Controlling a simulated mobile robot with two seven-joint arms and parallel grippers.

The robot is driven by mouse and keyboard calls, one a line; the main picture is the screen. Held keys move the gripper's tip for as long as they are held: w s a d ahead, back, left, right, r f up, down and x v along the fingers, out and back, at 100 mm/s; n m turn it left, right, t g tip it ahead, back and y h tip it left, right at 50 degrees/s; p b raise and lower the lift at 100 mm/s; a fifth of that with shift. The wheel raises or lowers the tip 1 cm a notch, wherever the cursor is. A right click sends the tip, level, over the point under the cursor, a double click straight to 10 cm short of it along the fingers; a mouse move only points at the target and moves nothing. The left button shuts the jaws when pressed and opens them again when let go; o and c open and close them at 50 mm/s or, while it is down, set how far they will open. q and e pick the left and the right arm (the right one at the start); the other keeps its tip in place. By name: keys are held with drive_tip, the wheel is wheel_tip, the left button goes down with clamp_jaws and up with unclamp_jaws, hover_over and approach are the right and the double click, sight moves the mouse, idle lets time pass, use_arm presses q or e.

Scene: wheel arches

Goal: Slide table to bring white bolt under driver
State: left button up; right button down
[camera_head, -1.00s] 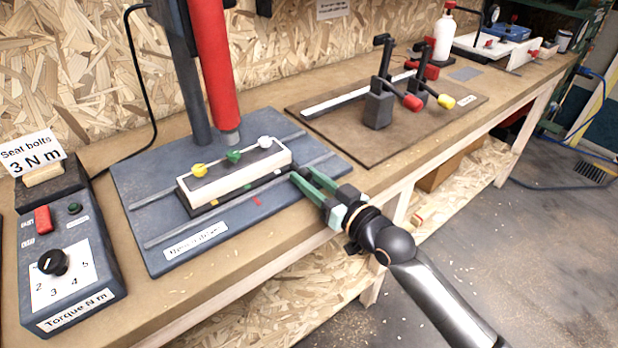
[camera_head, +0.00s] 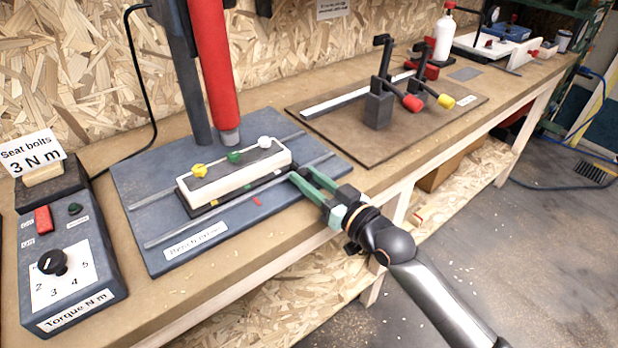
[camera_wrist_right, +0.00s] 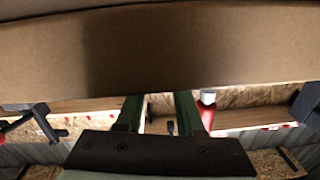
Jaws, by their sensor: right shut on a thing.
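The sliding table (camera_head: 236,179) is a long pale block with a dark top, set between two rails on the blue-grey base plate (camera_head: 150,191). A yellow bolt (camera_head: 199,170), a green bolt (camera_head: 233,157) and the white bolt (camera_head: 264,142) stand on it from left to right. The red driver (camera_head: 213,65) hangs above, its grey tip close to the green bolt, left of the white one. My right gripper (camera_head: 301,174) is shut on the table's right end; the exact contact is hard to see. Its green fingers show in the wrist view (camera_wrist_right: 159,110). My left gripper is out of view.
A torque box (camera_head: 68,260) with a dial and red switch stands at the left. Right of the base plate is a brown board (camera_head: 350,145) with clamp-like levers (camera_head: 380,105). A white bottle (camera_head: 444,38) stands farther back. The bench's front edge is clear.

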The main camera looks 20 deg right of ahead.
sight(279, 204)
drive_tip(key=a+p, duration=0.1)
drive_tip(key=s+a+p, duration=0.1)
drive_tip(key=a+p, duration=0.1)
drive_tip(key=a, duration=0.1)
drive_tip(key=shift+s+r, duration=0.25)
drive_tip(key=shift+s+a+f+p, duration=0.1)
drive_tip(key=shift+s+a+p, duration=0.15)
drive_tip(key=shift+a, duration=0.35)
drive_tip(key=shift+s+a+p, duration=0.15)
drive_tip(key=shift+a+p, duration=0.1)
drive_tip(key=shift+a, duration=0.35)
drive_tip(key=shift+s+a+f, duration=0.1)
drive_tip(key=shift+a, duration=0.15)
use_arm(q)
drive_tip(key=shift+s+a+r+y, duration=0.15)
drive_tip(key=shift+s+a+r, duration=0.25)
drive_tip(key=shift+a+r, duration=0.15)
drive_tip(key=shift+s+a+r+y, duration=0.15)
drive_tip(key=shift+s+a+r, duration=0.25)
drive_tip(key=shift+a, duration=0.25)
use_arm(e)
drive_tip(key=shift+f, duration=0.1)
